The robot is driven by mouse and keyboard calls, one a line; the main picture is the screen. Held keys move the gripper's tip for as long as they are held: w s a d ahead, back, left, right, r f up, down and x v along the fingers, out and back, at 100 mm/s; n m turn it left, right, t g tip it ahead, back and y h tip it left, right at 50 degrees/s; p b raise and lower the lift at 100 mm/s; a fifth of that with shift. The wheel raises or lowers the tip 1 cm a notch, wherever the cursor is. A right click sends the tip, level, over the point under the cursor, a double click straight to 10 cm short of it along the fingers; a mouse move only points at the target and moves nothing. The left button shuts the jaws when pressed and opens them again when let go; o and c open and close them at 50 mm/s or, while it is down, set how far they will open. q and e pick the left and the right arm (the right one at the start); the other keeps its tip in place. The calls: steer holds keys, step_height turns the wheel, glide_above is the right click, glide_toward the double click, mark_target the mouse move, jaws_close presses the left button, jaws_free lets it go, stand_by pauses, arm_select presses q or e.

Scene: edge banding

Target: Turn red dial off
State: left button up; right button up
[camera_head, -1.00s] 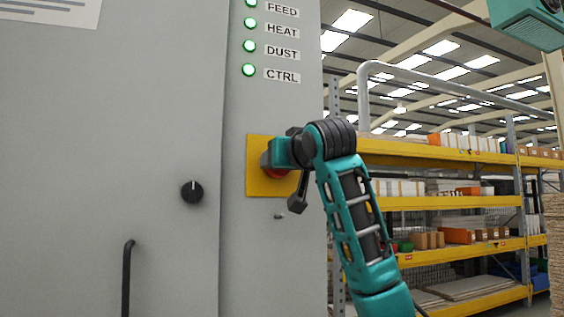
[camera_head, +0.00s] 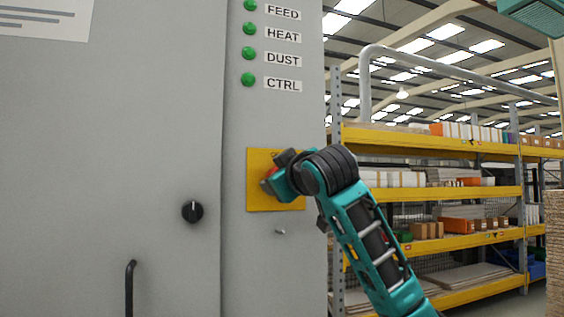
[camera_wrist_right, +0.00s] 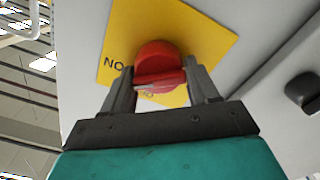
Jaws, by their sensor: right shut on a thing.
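The red dial (camera_wrist_right: 160,64) sits on a yellow plate (camera_head: 258,198) on the grey cabinet. In the right wrist view its raised grip bar lies between the two fingers of my right gripper (camera_wrist_right: 165,82), which is shut on it. In the head view the right gripper (camera_head: 272,180) is at the plate and mostly hides the dial. My left gripper is not in view.
Above the plate, the green lamps (camera_head: 249,54) marked FEED, HEAT, DUST and CTRL look unlit. A black knob (camera_head: 192,211) and a black handle (camera_head: 130,288) are on the cabinet to the left. Yellow shelving (camera_head: 430,194) stands behind on the right.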

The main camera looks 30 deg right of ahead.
steer(key=shift+r+n+p, duration=0.25)
steer(key=shift+n+p, duration=0.75)
steer(key=n+p, duration=0.2)
steer(key=p, duration=0.1)
steer(key=shift+n, duration=0.4)
steer(key=n+p, duration=0.2)
steer(key=p, duration=0.1)
steer(key=shift+f+n+p, duration=0.1)
steer(key=shift+n+p, duration=0.2)
steer(key=n+p, duration=0.1)
steer(key=p, duration=0.1)
steer(key=n+p, duration=0.1)
steer(key=n, duration=0.1)
steer(key=shift+a+f+p, duration=0.1)
steer(key=shift+f+p, duration=0.15)
steer(key=shift+p, duration=0.15)
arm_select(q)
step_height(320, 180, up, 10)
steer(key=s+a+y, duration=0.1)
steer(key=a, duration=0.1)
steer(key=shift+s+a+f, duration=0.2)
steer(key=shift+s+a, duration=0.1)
arm_select(e)
steer(key=shift+f+n, duration=0.1)
steer(key=shift+n, duration=0.2)
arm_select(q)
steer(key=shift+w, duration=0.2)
